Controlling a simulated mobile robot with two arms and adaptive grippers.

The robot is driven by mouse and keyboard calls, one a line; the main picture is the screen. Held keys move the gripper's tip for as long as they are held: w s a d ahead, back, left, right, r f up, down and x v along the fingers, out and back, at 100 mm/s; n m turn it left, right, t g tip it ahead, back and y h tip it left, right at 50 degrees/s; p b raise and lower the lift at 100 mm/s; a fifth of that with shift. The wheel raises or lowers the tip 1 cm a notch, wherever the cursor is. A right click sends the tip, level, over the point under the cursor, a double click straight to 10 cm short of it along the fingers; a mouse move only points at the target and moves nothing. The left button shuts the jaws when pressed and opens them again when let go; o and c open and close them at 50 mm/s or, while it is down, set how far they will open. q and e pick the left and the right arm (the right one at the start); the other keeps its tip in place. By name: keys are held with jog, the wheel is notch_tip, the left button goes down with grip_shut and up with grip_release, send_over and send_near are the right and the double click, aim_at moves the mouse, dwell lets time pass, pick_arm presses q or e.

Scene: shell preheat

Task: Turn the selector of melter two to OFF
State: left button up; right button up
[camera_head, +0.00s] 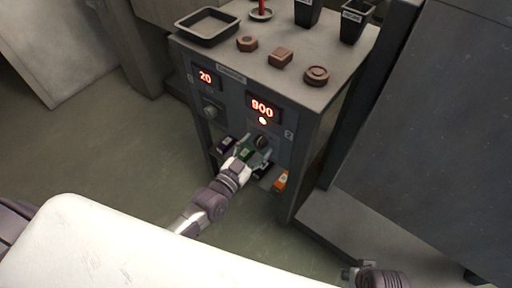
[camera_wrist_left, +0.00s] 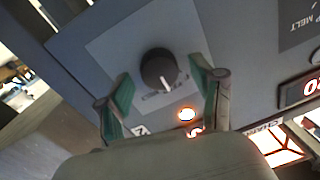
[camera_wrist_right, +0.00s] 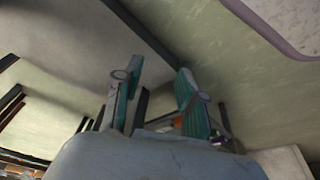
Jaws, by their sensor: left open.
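The selector of melter two is a dark round knob (camera_wrist_left: 158,68) with a white pointer mark, on a grey panel plate. In the left wrist view the mark points down the picture, toward small lettering that I cannot read surely. In the head view the knob (camera_head: 262,142) sits below a display (camera_head: 262,108) reading 900 and a lit lamp (camera_head: 262,121). My left gripper (camera_head: 254,153) is open at the panel. In its wrist view the green fingers stand on both sides of the knob; contact is not clear. My right gripper (camera_wrist_right: 152,75) is open and empty.
Melter one's knob (camera_head: 211,111) and display (camera_head: 205,77), reading 20, are to the left. The cabinet top holds a black tray (camera_head: 207,26), brown pieces (camera_head: 280,57) and dark pots (camera_head: 355,20). Coloured items, including an orange one (camera_head: 280,181), lie below the panel.

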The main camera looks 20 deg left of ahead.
jog(key=shift+r, duration=0.1)
pick_arm(q)
jog(key=c, duration=1.2)
jog(key=shift+o, duration=0.2)
jog(key=n+p, duration=0.2)
jog(key=n, duration=0.3)
jog(key=shift+w+g+p, duration=0.1)
jog(key=shift+g+p, duration=0.2)
jog(key=shift+n, duration=1)
jog(key=shift+a+n+p, duration=0.1)
jog(key=shift+n+p, duration=0.25)
jog(key=shift+n, duration=0.45)
pick_arm(e)
notch_tip(320, 180, down, 11)
jog(key=s, duration=0.3)
jog(key=shift+d+r+g, duration=0.15)
jog(key=shift+r+g, duration=0.05)
jog(key=shift+g, duration=0.1)
jog(key=shift+f, duration=0.15)
pick_arm(q)
jog(key=o, duration=1.2)
jog(key=shift+c, duration=0.2)
